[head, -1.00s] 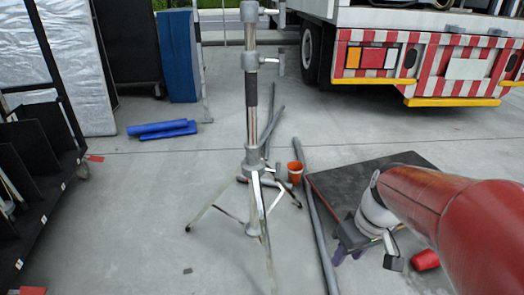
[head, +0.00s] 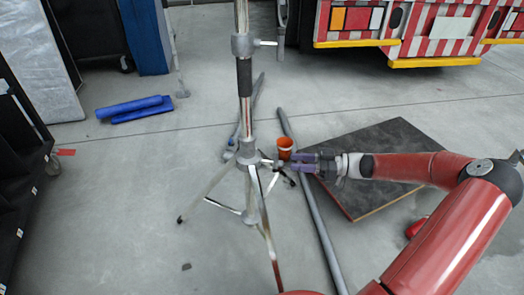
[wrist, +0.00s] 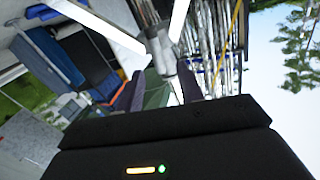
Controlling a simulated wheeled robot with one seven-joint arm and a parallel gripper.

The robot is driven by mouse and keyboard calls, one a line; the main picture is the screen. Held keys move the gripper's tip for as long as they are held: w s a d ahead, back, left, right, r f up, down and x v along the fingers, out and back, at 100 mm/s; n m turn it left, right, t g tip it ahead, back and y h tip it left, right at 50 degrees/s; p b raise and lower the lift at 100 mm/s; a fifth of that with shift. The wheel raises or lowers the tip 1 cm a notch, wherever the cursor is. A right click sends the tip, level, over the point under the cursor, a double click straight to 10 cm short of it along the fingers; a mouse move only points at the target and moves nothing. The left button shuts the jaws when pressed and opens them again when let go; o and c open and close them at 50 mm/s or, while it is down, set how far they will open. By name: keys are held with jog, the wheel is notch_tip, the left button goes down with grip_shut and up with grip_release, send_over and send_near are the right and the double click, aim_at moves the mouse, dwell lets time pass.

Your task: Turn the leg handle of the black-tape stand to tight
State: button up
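The stand with the black tape band (head: 244,78) stands upright in the left middle of the head view, its legs spread on the floor. Its leg collar (head: 247,152) sits where the legs meet, with a small leg handle (head: 266,161) on its right side. My gripper (head: 283,164) points left at this handle from the right, at collar height. In the wrist view, the two purple fingertips (wrist: 164,87) are apart, with the stand's bright metal parts (wrist: 160,48) just beyond them. I cannot tell whether the handle lies between the fingers.
An orange cup (head: 285,147) is behind my gripper. A grey pipe (head: 312,208) lies on the floor to the right of the stand. A dark board (head: 385,150) is under my arm. Blue rolls (head: 130,107) lie at the left. A striped truck (head: 420,25) is at the back right.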

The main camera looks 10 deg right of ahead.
aim_at(275, 160)
jog(key=x, duration=0.7)
jog(key=shift+w+a+r, duration=0.15)
jog(key=shift+w+a, duration=0.1)
grip_shut()
